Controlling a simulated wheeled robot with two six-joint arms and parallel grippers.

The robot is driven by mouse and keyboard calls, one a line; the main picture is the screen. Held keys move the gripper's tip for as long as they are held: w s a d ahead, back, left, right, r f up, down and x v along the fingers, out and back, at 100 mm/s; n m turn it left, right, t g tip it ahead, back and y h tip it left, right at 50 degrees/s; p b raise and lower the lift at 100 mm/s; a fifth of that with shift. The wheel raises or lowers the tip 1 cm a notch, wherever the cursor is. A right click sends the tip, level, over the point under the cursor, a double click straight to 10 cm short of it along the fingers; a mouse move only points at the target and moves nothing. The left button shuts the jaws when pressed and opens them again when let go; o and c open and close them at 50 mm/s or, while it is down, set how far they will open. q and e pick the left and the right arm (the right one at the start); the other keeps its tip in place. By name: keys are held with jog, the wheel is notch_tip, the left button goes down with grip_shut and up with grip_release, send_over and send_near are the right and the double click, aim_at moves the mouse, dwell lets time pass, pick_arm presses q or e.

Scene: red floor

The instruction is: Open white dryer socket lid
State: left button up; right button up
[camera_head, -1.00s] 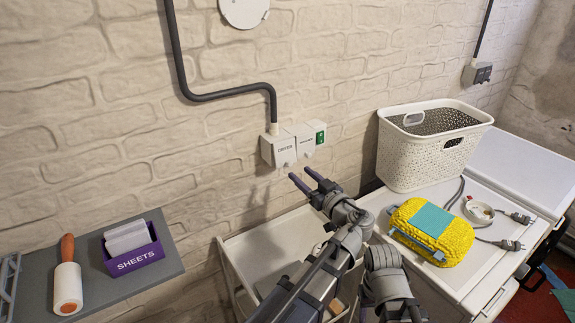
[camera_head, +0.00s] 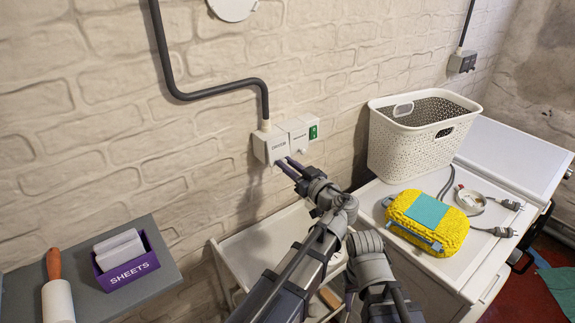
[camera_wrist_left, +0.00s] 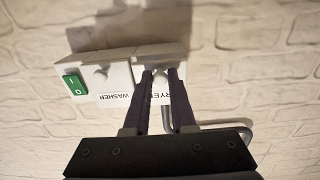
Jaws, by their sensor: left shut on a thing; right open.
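The white dryer socket lid (camera_head: 272,148), labelled DRYER, is on the wall box beside the washer lid (camera_head: 299,133). It looks closed. In the left wrist view the dryer lid (camera_wrist_left: 158,57) has a small pale knob between my fingers. My left gripper (camera_head: 283,162) has its purple fingertips at the lid's lower front; in the wrist view the gripper (camera_wrist_left: 160,76) is shut on the knob, one finger on each side. The fingers partly cover the DRYER label there. My right gripper's fingers are not in view.
A green switch (camera_head: 313,131) sits right of the washer lid. A grey conduit (camera_head: 213,94) enters the box from above. A white basket (camera_head: 415,145) and a yellow sponge-like bundle (camera_head: 430,220) stand on the white machine at right. A purple SHEETS box (camera_head: 128,272) is on the left shelf.

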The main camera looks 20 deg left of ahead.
pick_arm(q)
grip_shut()
dwell(0.8)
dwell(0.5)
jog(key=shift+s+d+r+p, duration=0.15)
jog(key=shift+r+p, duration=0.2)
jog(key=shift+p, duration=0.55)
notch_tip(320, 180, up, 12)
jog(key=g+h+p, duration=1.2)
jog(key=h+p, duration=0.3)
jog(key=p, duration=1.8)
jog(key=shift+r+h, duration=0.15)
jog(key=shift+h, duration=0.15)
jog(key=shift+s, duration=0.1)
